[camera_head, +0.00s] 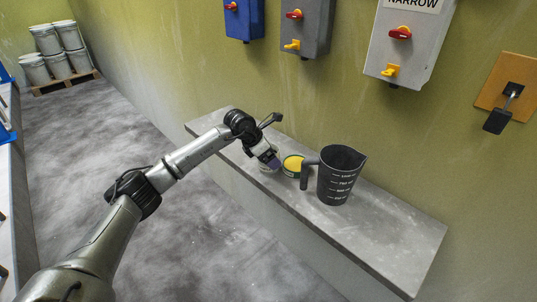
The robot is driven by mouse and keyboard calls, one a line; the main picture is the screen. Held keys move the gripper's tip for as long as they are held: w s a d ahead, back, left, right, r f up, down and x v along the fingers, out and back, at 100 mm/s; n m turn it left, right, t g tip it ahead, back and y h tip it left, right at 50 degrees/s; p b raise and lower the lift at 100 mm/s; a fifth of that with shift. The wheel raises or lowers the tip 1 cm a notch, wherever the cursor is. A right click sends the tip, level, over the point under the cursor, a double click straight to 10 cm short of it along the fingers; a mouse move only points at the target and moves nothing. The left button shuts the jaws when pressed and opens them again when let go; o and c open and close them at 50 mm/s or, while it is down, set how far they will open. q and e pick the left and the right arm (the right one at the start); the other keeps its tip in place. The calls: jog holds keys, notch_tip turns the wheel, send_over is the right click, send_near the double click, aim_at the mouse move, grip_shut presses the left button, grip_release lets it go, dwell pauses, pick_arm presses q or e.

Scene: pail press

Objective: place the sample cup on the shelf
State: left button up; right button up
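The grey shelf (385,240) runs along the wall. My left gripper (273,162) is low over its left half, pointing down. A small pale, round thing (268,170) shows just under the fingertips, mostly hidden; it may be the sample cup, but I cannot tell whether the fingers hold it. Right beside it, a small round container with a yellow top (293,165) stands on the shelf. Whether the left fingers are open or shut is too small to see. My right gripper is not in view.
A dark measuring jug (340,178) stands upright on the shelf, right of the yellow-topped container, its handle toward it. The shelf's right end is clear. Switch boxes (405,45) hang on the wall above. Stacked pails (57,50) stand on a pallet at the far left.

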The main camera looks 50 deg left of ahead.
pick_arm(q)
jog(key=shift+o, duration=0.5)
jog(key=shift+r, duration=0.15)
jog(key=shift+s+r, duration=0.1)
jog(key=shift+r, duration=0.2)
jog(key=p+v, duration=0.3)
jog(key=v, duration=0.8)
jog(key=shift+s+a+r, duration=0.15)
jog(key=shift+s, duration=0.05)
